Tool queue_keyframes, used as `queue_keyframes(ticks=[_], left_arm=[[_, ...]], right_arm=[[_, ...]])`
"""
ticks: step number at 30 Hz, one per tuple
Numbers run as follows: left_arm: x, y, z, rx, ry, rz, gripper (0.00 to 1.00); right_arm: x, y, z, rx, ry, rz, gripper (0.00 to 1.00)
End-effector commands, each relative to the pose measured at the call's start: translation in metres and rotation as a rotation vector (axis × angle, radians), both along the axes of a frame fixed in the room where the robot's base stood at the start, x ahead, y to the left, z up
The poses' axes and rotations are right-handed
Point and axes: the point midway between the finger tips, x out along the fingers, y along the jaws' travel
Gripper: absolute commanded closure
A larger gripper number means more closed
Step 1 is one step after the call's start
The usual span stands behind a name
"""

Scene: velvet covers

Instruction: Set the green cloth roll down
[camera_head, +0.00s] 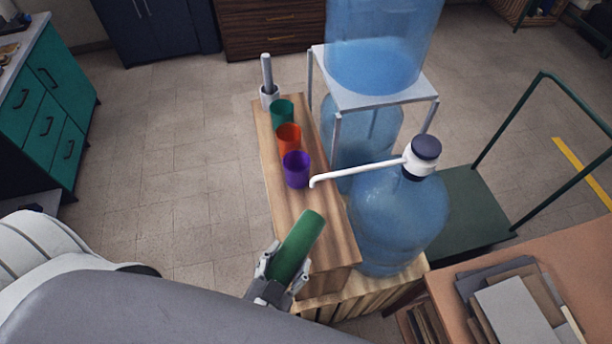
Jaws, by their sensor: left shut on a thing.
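The green cloth roll (299,243) is a dark green cylinder with a lighter green end. My left gripper (282,275) is shut on its lower part, and the roll tilts up and to the right. It shows over the near part of a narrow wooden bench (330,228). I cannot tell whether the roll touches the wood. My right gripper is not in view.
On the bench stand a purple cup (296,170), an orange cup (288,138), a green cup (282,112) and a grey holder with a rod (268,88). A large water bottle (400,222) with a white pump spout (355,172) stands close on the right. Bare wood lies before the purple cup.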

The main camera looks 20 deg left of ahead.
Motion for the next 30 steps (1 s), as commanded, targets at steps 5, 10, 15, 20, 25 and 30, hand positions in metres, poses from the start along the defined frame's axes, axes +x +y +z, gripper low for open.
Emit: queue_keyframes(ticks=[5,10,15,20,25,30], left_arm=[[0.052,0.002,0.002,-0.001,-0.011,0.004,0.80],[0.098,0.003,-0.004,-0.004,-0.013,0.005,0.80],[0.138,0.004,-0.003,-0.004,-0.011,0.003,0.80],[0.158,0.005,-0.001,-0.002,-0.006,0.003,0.80],[0.161,0.005,-0.005,-0.001,-0.004,0.002,0.80],[0.161,0.005,-0.022,-0.002,-0.004,0.002,0.80]], right_arm=[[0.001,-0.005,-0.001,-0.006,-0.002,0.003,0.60],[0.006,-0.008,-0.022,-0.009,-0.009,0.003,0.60],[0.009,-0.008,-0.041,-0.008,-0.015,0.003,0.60],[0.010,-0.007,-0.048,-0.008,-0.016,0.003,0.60],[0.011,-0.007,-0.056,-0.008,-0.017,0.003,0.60],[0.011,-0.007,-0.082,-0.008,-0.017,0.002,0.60]])
